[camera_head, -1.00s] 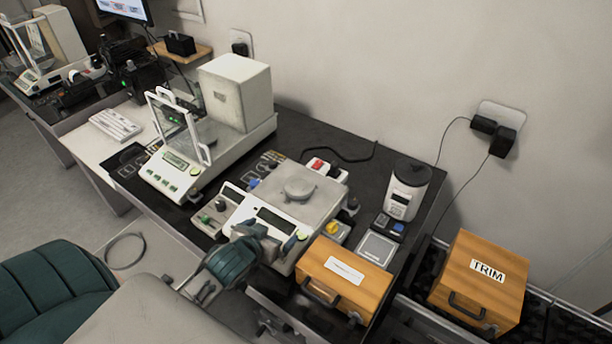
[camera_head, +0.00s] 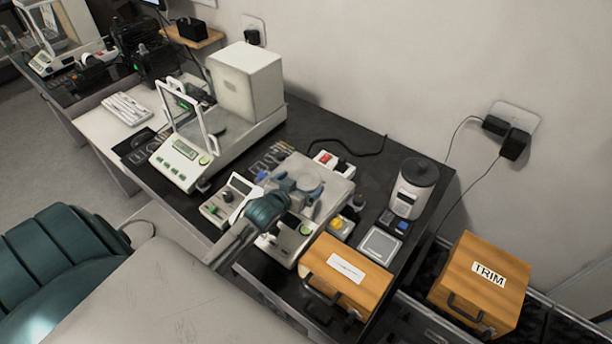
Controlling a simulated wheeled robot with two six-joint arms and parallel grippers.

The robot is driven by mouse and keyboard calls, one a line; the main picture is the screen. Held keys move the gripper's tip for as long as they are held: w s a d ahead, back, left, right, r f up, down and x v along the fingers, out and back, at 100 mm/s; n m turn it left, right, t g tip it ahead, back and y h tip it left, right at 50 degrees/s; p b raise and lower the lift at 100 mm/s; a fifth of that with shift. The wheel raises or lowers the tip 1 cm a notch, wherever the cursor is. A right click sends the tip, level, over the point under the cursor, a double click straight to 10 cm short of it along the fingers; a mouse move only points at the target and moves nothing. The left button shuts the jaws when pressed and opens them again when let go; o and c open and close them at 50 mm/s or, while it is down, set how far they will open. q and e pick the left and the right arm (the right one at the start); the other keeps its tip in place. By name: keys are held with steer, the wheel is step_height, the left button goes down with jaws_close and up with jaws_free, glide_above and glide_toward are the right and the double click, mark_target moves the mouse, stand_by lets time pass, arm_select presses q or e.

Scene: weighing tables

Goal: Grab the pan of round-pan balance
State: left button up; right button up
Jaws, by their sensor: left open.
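The round-pan balance (camera_head: 332,183) is a low, light-coloured unit in the middle of the dark table. Its small round grey pan (camera_head: 307,180) sits on top. My left gripper (camera_head: 299,188) reaches in from the lower left over the balance. It is open, with its blue-grey fingers at the near side of the pan. The wrist hides part of the balance's front and display. I cannot tell whether the fingers touch the pan. My right gripper is not in view.
A glass-fronted balance (camera_head: 184,152) with a white housing stands to the left. A wooden box (camera_head: 347,276) is close in front on the right. A grey-lidded white canister (camera_head: 408,190) and a small square scale (camera_head: 380,244) stand right. A TRIM box (camera_head: 480,285) is beyond.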

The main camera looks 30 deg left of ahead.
arm_select(q)
steer(key=shift+x, duration=1)
steer(key=c, duration=1)
steer(key=shift+o, duration=0.2)
steer(key=shift+r, duration=0.1)
